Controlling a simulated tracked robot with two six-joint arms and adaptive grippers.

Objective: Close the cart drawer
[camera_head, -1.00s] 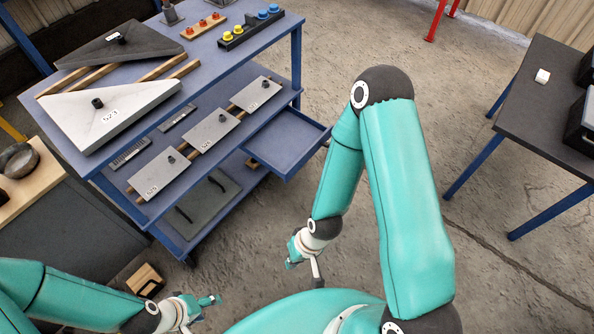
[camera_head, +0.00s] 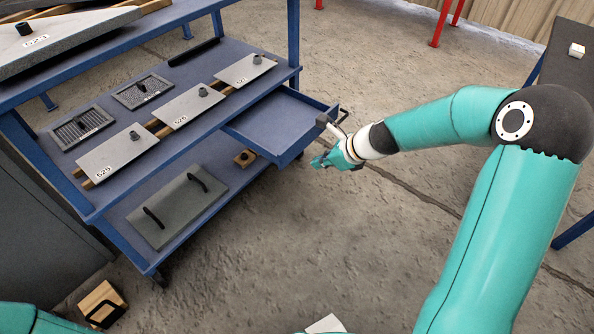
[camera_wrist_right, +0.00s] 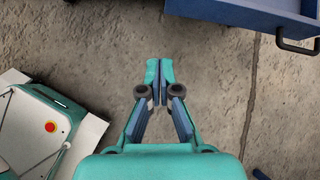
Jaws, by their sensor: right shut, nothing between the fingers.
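The blue cart (camera_head: 150,235) stands at the left of the head view. Its drawer (camera_head: 268,128) is pulled out at the cart's right end and looks empty. The drawer's dark handle (camera_head: 340,115) is on its right front. My right gripper (camera_head: 322,161) is shut and empty, just below and beside the drawer front, apart from the handle. In the right wrist view the shut fingers (camera_wrist_right: 160,75) are over bare floor, with the drawer (camera_wrist_right: 245,8) and its handle (camera_wrist_right: 298,45) at the upper right. Only part of my left arm shows; its gripper is out of view.
Grey plates (camera_head: 188,107) lie on wooden strips on the cart's middle shelf. A grey panel with two handles (camera_head: 178,210) lies on the lower shelf. A wooden block (camera_head: 103,303) is on the floor. A dark table (camera_head: 562,65) stands at the right. Floor is clear before the drawer.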

